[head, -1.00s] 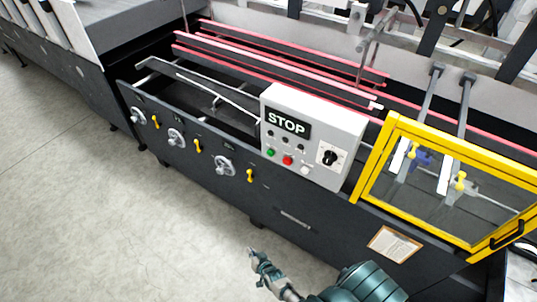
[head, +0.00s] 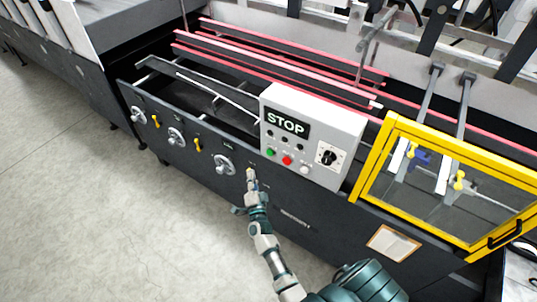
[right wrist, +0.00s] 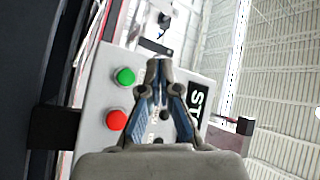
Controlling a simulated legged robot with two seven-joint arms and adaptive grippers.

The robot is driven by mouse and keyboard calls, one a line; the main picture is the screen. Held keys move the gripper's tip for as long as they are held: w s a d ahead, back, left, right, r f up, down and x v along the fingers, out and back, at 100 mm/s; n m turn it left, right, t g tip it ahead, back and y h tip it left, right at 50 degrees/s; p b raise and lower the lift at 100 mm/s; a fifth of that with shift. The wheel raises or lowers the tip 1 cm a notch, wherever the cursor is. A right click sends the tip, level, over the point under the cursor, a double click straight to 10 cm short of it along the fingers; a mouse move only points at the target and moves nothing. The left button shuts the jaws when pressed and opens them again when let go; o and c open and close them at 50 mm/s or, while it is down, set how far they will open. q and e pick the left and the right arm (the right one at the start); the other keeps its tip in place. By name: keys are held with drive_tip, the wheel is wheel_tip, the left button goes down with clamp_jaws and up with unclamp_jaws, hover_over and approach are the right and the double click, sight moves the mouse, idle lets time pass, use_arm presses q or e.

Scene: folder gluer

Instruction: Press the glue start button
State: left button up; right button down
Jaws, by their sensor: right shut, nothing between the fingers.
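A grey control box (head: 335,125) with a STOP display (head: 287,123) stands on the machine's front edge. Its lower row has a green button (head: 270,152), a red button (head: 287,160) and a white button (head: 305,169). My right gripper (head: 251,173) is shut and empty, in front of the machine's dark panel, below and left of the green button and apart from it. In the right wrist view the shut fingers (right wrist: 158,68) point past the green button (right wrist: 125,76) and the red button (right wrist: 116,120). My left gripper is not in view.
A black rotary knob (head: 328,157) sits on the box's right side. A yellow-framed guard (head: 376,156) is right of the box. Silver handwheels (head: 224,165) and yellow levers (head: 197,145) line the dark front panel. The floor at left is clear.

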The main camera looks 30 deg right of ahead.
sight(270, 153)
drive_tip(key=w+d+b, duration=0.2)
drive_tip(key=w+d, duration=0.1)
drive_tip(key=d, duration=0.5)
drive_tip(key=shift+w, duration=0.2)
drive_tip(key=shift+d, duration=0.2)
idle(1.3)
drive_tip(key=shift+w+d, duration=0.1)
drive_tip(key=shift+d, duration=0.15)
drive_tip(key=shift+w+d, duration=0.2)
drive_tip(key=shift+d, duration=0.25)
idle(0.8)
drive_tip(key=shift+a, duration=0.1)
drive_tip(key=shift+s+a, duration=0.35)
drive_tip(key=shift+a, duration=0.4)
